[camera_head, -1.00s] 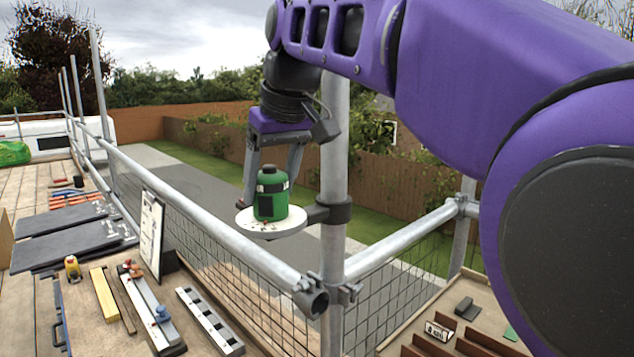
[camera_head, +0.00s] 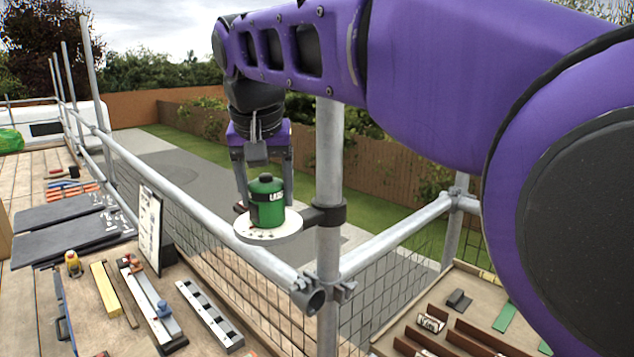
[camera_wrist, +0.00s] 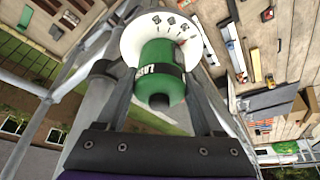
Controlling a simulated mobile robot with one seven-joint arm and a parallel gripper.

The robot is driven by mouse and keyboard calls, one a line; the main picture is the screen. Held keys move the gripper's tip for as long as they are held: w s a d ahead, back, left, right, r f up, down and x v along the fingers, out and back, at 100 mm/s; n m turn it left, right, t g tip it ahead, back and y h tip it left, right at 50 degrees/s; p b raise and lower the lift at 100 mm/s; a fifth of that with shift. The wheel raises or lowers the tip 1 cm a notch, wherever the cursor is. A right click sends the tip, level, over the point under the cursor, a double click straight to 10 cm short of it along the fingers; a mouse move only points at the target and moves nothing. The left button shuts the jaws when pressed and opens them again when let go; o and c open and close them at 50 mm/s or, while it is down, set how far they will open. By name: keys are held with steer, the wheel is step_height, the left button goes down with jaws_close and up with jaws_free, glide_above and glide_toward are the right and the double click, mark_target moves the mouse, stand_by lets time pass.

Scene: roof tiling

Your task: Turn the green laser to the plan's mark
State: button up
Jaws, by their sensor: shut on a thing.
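The green laser (camera_head: 267,203), a small round body with a dark band and a white-lettered label, stands upright on a white disc (camera_head: 262,238). The disc is fixed by a dark arm and clamp to the scaffold pole. My gripper (camera_head: 264,204) comes down from above with one finger on each side of the laser, shut on it. In the wrist view the laser (camera_wrist: 160,78) sits between the fingers, and the disc (camera_wrist: 200,48) shows dark marks around its rim. A clipboard with a sheet (camera_head: 148,228), perhaps the plan, stands left of the disc; its writing is too small to read.
The upright scaffold pole (camera_head: 328,160) stands close to the right of my gripper. Guard rails (camera_head: 215,228) with mesh run below the disc. A bench at lower left holds a slotted bar (camera_head: 208,315) and other tools.

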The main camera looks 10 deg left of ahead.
steer(key=shift+m, duration=0.4)
steer(key=o, duration=1.4)
steer(key=shift+r, duration=0.15)
steer(key=p+v, duration=0.3)
steer(key=v, duration=1.4)
steer(key=shift+s+a+r, duration=0.1)
steer(key=shift+s+a, duration=0.05)
steer(key=shift+a, duration=0.05)
